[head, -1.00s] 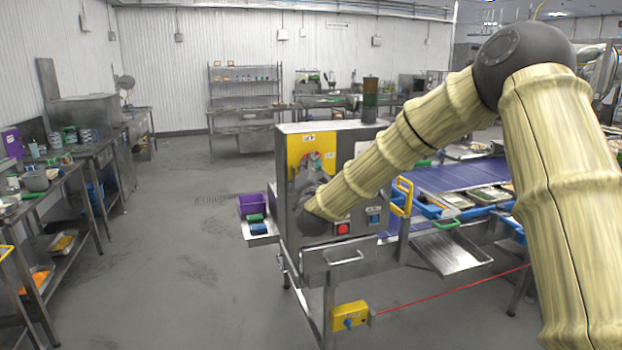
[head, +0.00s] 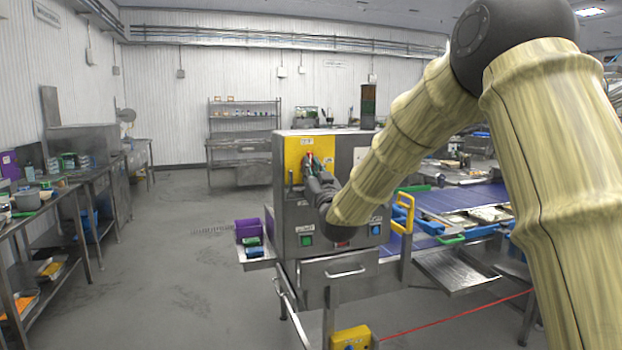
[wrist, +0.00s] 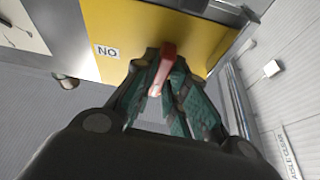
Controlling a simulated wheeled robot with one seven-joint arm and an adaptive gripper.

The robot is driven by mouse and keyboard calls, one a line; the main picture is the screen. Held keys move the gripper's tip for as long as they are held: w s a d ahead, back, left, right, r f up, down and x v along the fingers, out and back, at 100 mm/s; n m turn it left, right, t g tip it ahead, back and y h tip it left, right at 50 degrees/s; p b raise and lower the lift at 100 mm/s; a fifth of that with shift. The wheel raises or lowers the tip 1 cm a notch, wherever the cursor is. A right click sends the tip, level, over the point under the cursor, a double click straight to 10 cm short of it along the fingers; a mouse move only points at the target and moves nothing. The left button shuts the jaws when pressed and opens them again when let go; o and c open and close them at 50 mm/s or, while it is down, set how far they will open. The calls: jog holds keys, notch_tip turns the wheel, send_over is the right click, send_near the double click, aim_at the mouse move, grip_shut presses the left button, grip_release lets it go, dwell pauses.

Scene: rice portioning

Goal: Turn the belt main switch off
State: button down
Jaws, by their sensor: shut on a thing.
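The belt main switch has a red handle (wrist: 165,62) in front of a yellow panel (head: 323,148) on the upper front of a steel control cabinet (head: 355,144). My gripper (head: 309,163) reaches up to the panel from below. In the wrist view my gripper (wrist: 168,82) is shut on the red handle, with its dark green fingers on either side. An upside-down label (wrist: 107,50), seen as "NO", is beside the handle. My fingers hide part of the handle, and its exact setting is hard to tell.
A green button (head: 306,240) and a blue button (head: 376,229) sit lower on the cabinet. A purple bin (head: 248,229) stands on a side shelf at left. The blue belt (head: 465,198) runs to the right. Open floor (head: 190,270) lies to the left.

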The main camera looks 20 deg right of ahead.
jog(key=shift+n+b, duration=0.3)
jog(key=shift+n, duration=0.3)
jog(key=c, duration=1.4)
grip_release()
jog(key=shift+d, duration=0.1)
jog(key=shift+c, duration=0.2)
jog(key=v, duration=1.2)
jog(key=shift+d, duration=0.1)
